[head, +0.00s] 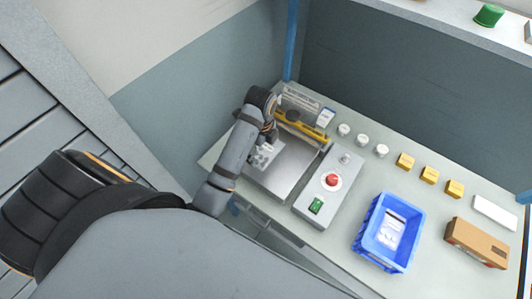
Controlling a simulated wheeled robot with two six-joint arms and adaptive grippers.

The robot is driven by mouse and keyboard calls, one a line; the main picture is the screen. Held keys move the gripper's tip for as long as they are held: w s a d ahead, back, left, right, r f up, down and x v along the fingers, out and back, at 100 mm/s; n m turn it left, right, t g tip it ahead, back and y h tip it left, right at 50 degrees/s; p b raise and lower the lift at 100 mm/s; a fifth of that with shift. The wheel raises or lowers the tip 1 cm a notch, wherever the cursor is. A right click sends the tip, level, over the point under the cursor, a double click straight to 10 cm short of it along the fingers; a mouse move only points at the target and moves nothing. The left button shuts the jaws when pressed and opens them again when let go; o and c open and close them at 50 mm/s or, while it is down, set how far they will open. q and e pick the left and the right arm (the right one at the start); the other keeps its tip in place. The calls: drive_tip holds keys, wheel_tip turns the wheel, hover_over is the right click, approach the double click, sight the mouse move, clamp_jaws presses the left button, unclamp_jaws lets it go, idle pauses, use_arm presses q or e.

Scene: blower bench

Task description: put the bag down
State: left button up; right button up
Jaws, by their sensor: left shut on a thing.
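My left gripper (269,134) is at the end of the grey arm that comes in from the left. It is shut on a pale bag (263,156), which shows partly below the fingers, over the left side of the grey machine's flat plate (290,165). I cannot tell whether the bag touches the plate. Another white bag or packet (392,228) lies in the blue crate (362,244) at the right. My right gripper is not in view.
A yellow bar (302,126) crosses the back of the machine. A control box with a red button (331,181) and green switch (317,205) stands beside it. White jars (362,140), yellow blocks (428,175) and a brown box (476,243) line the bench. A blue post (291,40) rises behind.

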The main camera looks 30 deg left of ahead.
sight(264, 148)
use_arm(q)
drive_tip(key=f, duration=0.1)
drive_tip(key=w+f+b, duration=0.1)
drive_tip(key=shift+w+a+f, duration=0.1)
drive_tip(key=shift+w+f, duration=0.05)
drive_tip(key=shift+f, duration=0.15)
drive_tip(key=shift+w+f, duration=0.1)
drive_tip(key=shift+w, duration=0.2)
drive_tip(key=f+b, duration=0.1)
drive_tip(key=b, duration=0.1)
drive_tip(key=f+b, duration=0.2)
drive_tip(key=shift+w+a+f, duration=0.1)
drive_tip(key=shift+w+f, duration=0.15)
drive_tip(key=shift+w, duration=0.1)
drive_tip(key=shift+f+b, duration=0.35)
drive_tip(key=shift+r+p, duration=0.25)
drive_tip(key=shift+p, duration=0.05)
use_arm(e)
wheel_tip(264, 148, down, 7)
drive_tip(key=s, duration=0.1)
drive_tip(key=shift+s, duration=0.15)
use_arm(q)
drive_tip(key=o, duration=1)
drive_tip(key=shift+f, duration=0.15)
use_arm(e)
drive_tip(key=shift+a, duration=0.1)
use_arm(q)
drive_tip(key=shift+o, duration=0.2)
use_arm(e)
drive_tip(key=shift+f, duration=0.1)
